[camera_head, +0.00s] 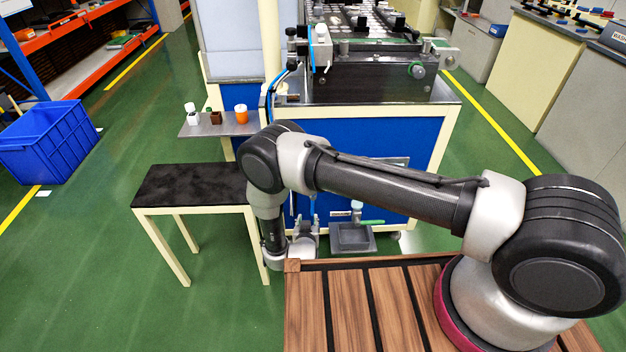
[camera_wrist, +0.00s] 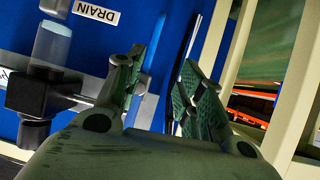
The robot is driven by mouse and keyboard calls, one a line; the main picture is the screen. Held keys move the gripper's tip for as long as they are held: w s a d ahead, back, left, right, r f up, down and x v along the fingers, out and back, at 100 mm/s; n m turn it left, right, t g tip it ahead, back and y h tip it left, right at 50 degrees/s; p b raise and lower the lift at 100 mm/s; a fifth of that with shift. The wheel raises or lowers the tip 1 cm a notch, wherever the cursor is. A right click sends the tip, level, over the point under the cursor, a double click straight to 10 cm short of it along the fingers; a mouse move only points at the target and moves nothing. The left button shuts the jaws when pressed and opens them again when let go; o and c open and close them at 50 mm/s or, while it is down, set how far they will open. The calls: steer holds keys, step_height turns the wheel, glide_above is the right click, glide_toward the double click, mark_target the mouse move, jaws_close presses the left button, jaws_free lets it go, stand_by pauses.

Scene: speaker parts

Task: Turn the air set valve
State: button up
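In the wrist view, a pale translucent cylinder (camera_wrist: 52,45) joins a black fitting (camera_wrist: 36,95) on the blue panel at the left, near a white DRAIN label (camera_wrist: 97,9). I cannot tell for sure whether this is the air set valve. My gripper (camera_wrist: 163,72) is open and empty, its two green-padded fingers well apart, right of the fitting and not touching it. In the head view my gripper (camera_head: 308,232) is low in front of the cabinet, its fingertips hard to make out. A small valve with a green lever (camera_head: 370,222) shows to its right.
The blue cabinet (camera_head: 385,135) carries the machine. A metal tray (camera_head: 352,238) sits low below the green lever. A black-topped table (camera_head: 190,184) stands left of my arm. A side shelf (camera_head: 205,127) holds small bottles.

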steer(key=w+r+m+t+h, duration=0.25)
steer(key=r+t, duration=0.25)
steer(key=r, duration=0.6)
steer(key=shift+n, duration=0.35)
steer(key=x, duration=0.8)
steer(key=shift+w+d+r, duration=0.2)
steer(key=shift+d+r, duration=0.15)
steer(key=shift+d, duration=0.05)
jaws_close()
